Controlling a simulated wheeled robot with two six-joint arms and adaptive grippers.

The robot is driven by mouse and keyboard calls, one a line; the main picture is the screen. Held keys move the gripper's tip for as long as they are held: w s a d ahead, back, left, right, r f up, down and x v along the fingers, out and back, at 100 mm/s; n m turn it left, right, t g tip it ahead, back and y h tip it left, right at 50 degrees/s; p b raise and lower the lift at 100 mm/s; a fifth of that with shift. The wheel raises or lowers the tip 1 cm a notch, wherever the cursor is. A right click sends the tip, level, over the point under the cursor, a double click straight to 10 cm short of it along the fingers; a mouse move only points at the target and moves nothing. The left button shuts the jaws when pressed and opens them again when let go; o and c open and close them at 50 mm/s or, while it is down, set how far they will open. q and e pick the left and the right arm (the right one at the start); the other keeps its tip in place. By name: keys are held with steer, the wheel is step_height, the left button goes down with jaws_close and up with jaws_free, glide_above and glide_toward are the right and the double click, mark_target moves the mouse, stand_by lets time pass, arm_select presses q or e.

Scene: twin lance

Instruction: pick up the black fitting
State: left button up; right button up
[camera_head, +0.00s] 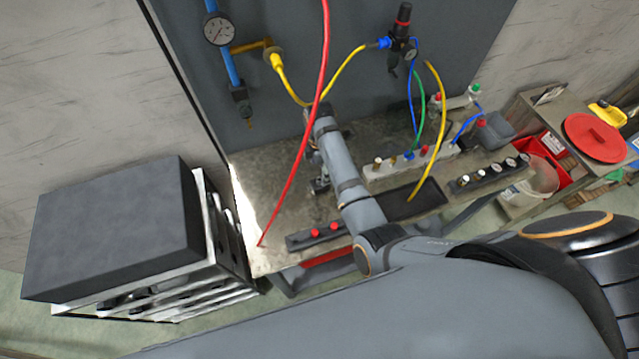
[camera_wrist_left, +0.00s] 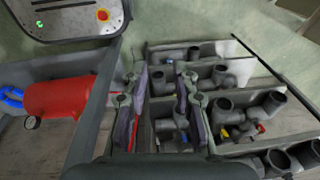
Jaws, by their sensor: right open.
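Several dark grey or black pipe fittings lie in a pale divided bin in the left wrist view; I cannot tell which is the black fitting of the task. One fitting (camera_wrist_left: 222,76) stands at the middle, and another (camera_wrist_left: 272,101) lies to the right. My left gripper (camera_wrist_left: 164,76) is over the bin with its two fingers apart, and nothing is clearly held between them. Fittings show close beside and below the fingers. My right gripper (camera_head: 320,184) is open over the grey workbench (camera_head: 262,178) in the head view, partly hidden behind my right arm.
A rack with a dark box top (camera_head: 110,230) stands left of the bench. Red (camera_head: 300,130) and yellow hoses cross the bench area. Valve blocks (camera_head: 410,165) sit on it. A red lid (camera_head: 596,138) is at the far right. A red cylinder (camera_wrist_left: 58,97) lies left of the bin.

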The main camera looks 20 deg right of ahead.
mark_target(320, 181)
step_height(320, 181, down, 2)
steer(key=shift+f, duration=0.1)
steer(key=shift+w+f, duration=0.2)
steer(key=shift+w, duration=0.05)
steer(key=f, duration=0.4)
steer(key=shift+s+f, duration=0.15)
steer(key=shift+s, duration=0.1)
steer(key=shift+f, duration=0.3)
steer(key=shift+w+f, duration=0.1)
steer(key=shift+f, duration=0.05)
steer(key=shift+c, duration=0.4)
arm_select(q)
steer(key=shift+s+f, duration=0.1)
steer(key=shift+s, duration=0.45)
arm_select(e)
steer(key=c, duration=1.2)
